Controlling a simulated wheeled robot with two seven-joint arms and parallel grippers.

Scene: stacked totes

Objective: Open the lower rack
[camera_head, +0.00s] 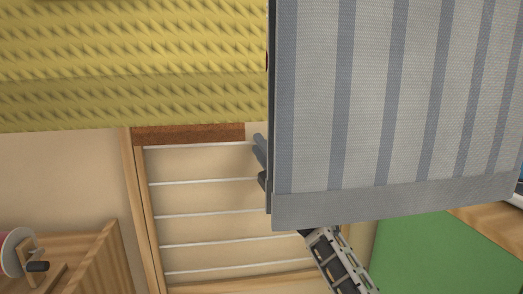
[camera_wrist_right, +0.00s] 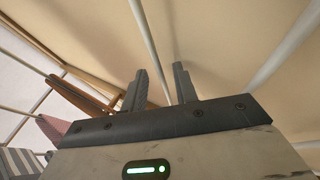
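A rack with a pale wooden frame (camera_head: 139,200) and several thin white rods (camera_head: 205,214) stands in the middle of the head view. Part of it is hidden behind a grey striped cloth. My right gripper (camera_head: 259,163) pokes out past the cloth's left edge, beside the right part of the rods; most of it is hidden. In the right wrist view my right gripper (camera_wrist_right: 160,70) is open, its two dark fingers apart. A white rod (camera_wrist_right: 149,40) runs between them in the picture; I cannot tell if it touches. My left gripper is not in view.
The grey striped cloth (camera_head: 365,110) fills the upper right, in front of my right arm. A yellow textured cloth (camera_head: 120,60) covers the upper left. A brown bar (camera_head: 190,134) lies just below it. A wooden piece (camera_head: 90,262) is at lower left, a green surface (camera_head: 430,250) at lower right.

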